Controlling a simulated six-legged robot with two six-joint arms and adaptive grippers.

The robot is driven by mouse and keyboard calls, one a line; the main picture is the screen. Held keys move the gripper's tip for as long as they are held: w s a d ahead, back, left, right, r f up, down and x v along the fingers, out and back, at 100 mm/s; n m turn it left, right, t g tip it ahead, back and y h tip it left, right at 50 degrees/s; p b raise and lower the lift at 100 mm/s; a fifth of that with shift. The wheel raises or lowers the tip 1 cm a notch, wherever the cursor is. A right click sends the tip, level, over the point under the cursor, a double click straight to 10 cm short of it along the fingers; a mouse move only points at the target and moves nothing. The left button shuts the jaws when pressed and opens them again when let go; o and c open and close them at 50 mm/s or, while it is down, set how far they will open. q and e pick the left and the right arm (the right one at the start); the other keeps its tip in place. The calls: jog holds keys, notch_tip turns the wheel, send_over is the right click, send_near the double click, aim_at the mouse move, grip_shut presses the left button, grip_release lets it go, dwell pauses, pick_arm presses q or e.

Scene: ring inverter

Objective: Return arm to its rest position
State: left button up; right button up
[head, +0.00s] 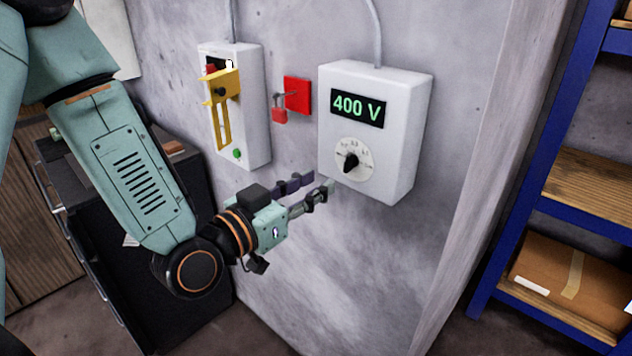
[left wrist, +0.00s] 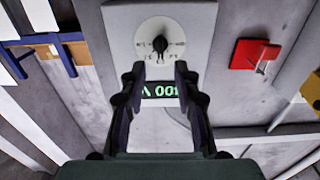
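My left gripper (head: 320,181) is in front of the wall, just below and left of the white meter box (head: 404,130). Its two fingers are apart with nothing between them, as the left wrist view (left wrist: 158,75) also shows. The box has a green "400 V" display (head: 358,107) and a dial with a black knob (head: 350,163). In the left wrist view the box is upside down, and the knob (left wrist: 159,52) lies just beyond the fingertips, apart from them as far as I can tell. My right gripper is not in view.
A white switch box (head: 256,100) with a yellow lever (head: 222,110) and a green button hangs left on the wall. A dark cabinet (head: 110,250) stands left; a blue shelf (head: 545,120) stands right.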

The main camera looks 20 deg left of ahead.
pick_arm(q)
jog(key=shift+s, duration=0.1)
dwell(0.4)
jog(key=s+a+f+n+g+y+b, duration=0.15)
jog(key=s+f+g, duration=0.25)
jog(key=f, duration=0.8)
jog(key=s+a+f+n+g+y+b, duration=0.1)
jog(key=s+f+n+g+y+b, duration=0.3)
jog(key=f, duration=0.9)
jog(key=s+f+m+g+b, duration=0.1)
jog(key=s+f+g+b, duration=0.7)
jog(key=s+f, duration=1.4)
jog(key=shift+s+a+f+g+y, duration=0.2)
jog(key=shift+a+f+g+y, duration=0.25)
jog(key=shift+f, duration=0.25)
jog(key=shift+w+d, duration=0.1)
